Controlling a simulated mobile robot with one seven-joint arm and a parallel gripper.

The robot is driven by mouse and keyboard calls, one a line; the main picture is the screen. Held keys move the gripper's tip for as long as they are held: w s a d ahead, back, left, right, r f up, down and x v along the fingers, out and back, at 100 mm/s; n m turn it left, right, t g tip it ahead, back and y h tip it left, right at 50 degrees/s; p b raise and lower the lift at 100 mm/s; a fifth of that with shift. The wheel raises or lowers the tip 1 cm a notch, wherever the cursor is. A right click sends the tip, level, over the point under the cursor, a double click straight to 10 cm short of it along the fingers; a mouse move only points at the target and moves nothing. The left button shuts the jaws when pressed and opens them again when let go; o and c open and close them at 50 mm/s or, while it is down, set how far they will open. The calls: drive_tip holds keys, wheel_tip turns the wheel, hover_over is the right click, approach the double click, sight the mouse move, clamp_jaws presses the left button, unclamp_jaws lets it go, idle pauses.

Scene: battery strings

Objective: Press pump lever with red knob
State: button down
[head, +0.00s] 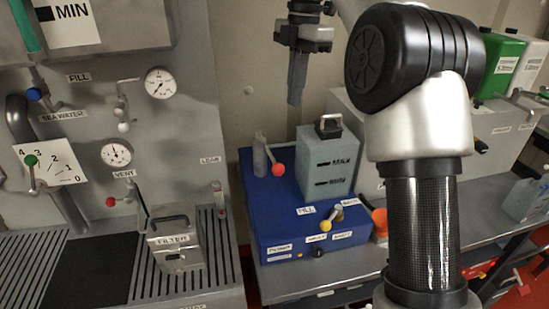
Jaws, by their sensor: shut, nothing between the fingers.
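The pump lever's red knob (278,169) shows in the head view on top of the blue pump box (268,214). It sits at the near right of a grey upright post (259,155). My gripper (295,102) hangs with its fingers pointing down, shut and empty. In the picture it is above and slightly right of the red knob, with a visible gap between them. The lever's arm is mostly hidden behind the knob.
A grey-green tank (325,165) marked MAX stands on the box just right of the knob. A yellow-knobbed lever (326,225) is at the box's front. Another red knob (111,202) is on the left panel under VENT.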

drive_tip(key=shift+r, duration=0.4)
drive_tip(key=s+m+t+b, duration=0.1)
drive_tip(key=m, duration=0.6)
drive_tip(key=s+a+m+b, duration=0.1)
drive_tip(key=s+m, duration=0.1)
drive_tip(key=m, duration=0.6)
drive_tip(key=s+a+m+t, duration=0.1)
drive_tip(key=m, duration=0.6)
drive_tip(key=shift+s+a+r+m+t+b, duration=0.2)
drive_tip(key=shift+s+m+t+b, duration=0.1)
drive_tip(key=shift+b, duration=0.1)
drive_tip(key=shift+w+a+f+b, duration=0.15)
drive_tip(key=shift+a+f+b, duration=0.1)
drive_tip(key=shift+f, duration=2)
drive_tip(key=shift+w+a+f+b, duration=0.2)
drive_tip(key=shift+a+f, duration=0.1)
drive_tip(key=shift+f, duration=2)
drive_tip(key=shift+w+a+f+b, duration=0.15)
drive_tip(key=shift+a+f+b, duration=0.1)
drive_tip(key=shift+f, duration=2)
